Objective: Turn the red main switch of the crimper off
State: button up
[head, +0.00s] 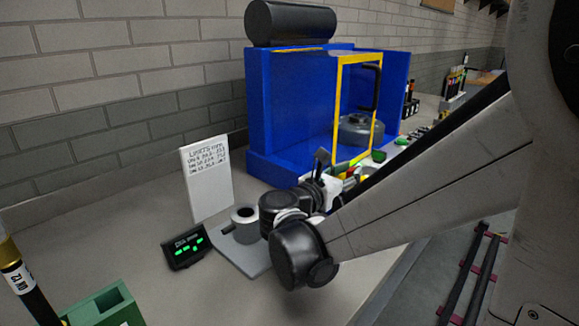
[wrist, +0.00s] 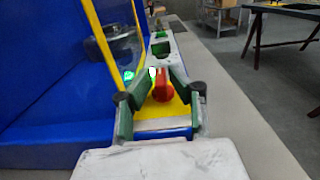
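The crimper (head: 280,110) is a blue housing with a yellow-framed door, standing on the bench against the wall. In the wrist view its blue wall (wrist: 45,95) fills the left side. The red main switch (wrist: 162,88) shows in the wrist view on a yellow base, between the green-padded fingers of my gripper (wrist: 160,84). The fingers are spread, one on each side of the switch. I cannot tell whether either pad touches it. In the head view my gripper (head: 325,175) is low at the crimper's front right, and my arm and wrist partly hide that area.
A black cylinder (head: 290,22) lies on top of the crimper. A white sign (head: 207,178), a small display (head: 185,246) and a grey stand with a roll (head: 244,224) are on the bench at left. A green box (head: 105,308) is at the front left. Bottles (head: 411,103) stand beyond the crimper.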

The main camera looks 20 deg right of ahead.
jog(key=shift+d, duration=0.15)
grip_shut()
